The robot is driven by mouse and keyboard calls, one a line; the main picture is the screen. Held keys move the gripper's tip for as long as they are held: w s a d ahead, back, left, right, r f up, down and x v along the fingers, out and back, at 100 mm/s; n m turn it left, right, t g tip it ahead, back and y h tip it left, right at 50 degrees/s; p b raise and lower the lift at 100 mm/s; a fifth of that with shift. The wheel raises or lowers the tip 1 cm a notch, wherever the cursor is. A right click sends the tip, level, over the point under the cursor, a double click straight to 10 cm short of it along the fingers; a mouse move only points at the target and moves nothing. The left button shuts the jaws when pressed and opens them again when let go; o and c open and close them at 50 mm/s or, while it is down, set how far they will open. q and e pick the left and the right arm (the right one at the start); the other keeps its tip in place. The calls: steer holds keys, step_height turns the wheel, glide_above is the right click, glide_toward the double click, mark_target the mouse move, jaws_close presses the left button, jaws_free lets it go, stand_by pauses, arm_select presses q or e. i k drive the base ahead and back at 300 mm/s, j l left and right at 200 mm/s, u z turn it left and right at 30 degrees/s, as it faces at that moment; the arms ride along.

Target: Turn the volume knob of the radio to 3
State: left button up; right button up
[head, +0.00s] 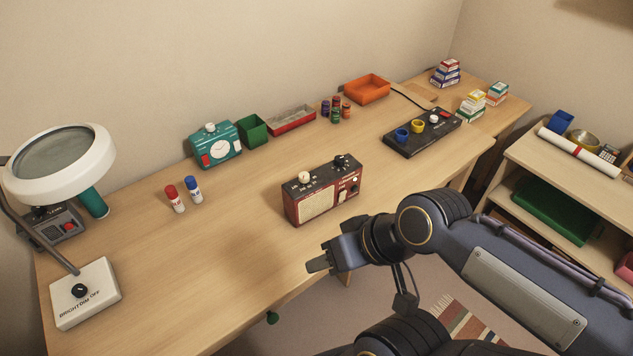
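The radio (322,190) is a dark red box with a cream speaker grille, standing on the desk near its front edge. A white knob (304,177) and a black knob (341,161) sit on its top. Small dials and markings are on the right of its front face, too small to read. I cannot tell which knob is the volume knob. My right gripper (318,266) is in front of and below the radio, by the desk's front edge, apart from it. Its fingers point left, and their gap cannot be made out. My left gripper is not in view.
The desk (235,245) is clear left of the radio. Red and blue capped bottles (184,194) stand farther left. A magnifier lamp (62,165) is at far left.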

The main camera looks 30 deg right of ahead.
mark_target(339, 160)
steer(key=z, duration=1.35)
steer(key=i+l+u, duration=0.15)
steer(key=l+u, duration=0.2)
steer(key=i+l+u, duration=0.15)
steer(key=l+u, duration=0.6)
steer(key=i+l+u, duration=0.1)
steer(key=l+u, duration=0.25)
